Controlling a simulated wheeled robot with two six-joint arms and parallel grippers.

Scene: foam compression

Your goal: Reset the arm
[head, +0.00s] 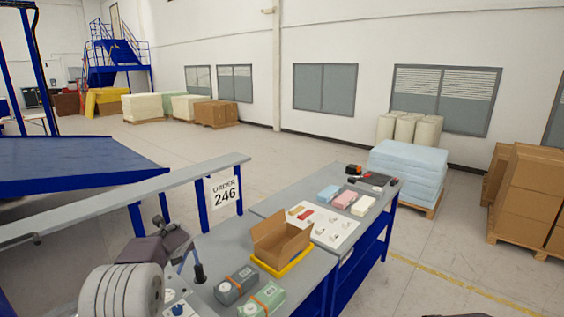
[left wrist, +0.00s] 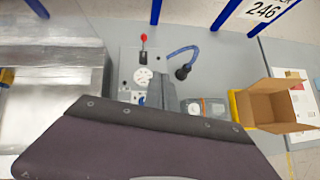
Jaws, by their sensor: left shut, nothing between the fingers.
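My left gripper (head: 164,222) is at the lower left of the head view, over the near end of the grey workbench. In the left wrist view its dark body fills the bottom, and the shut, empty fingers (left wrist: 166,92) point toward a control panel. The panel (left wrist: 130,62) has a white gauge (left wrist: 143,75) and a red-tipped lever (left wrist: 144,39). A black knob-like part on a blue hose (left wrist: 183,71) stands beside it. My right gripper shows in neither view.
An open cardboard box (head: 281,240) sits in a yellow tray (head: 284,268). Blue (head: 328,193) and pink blocks (head: 345,199) lie farther along the bench.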

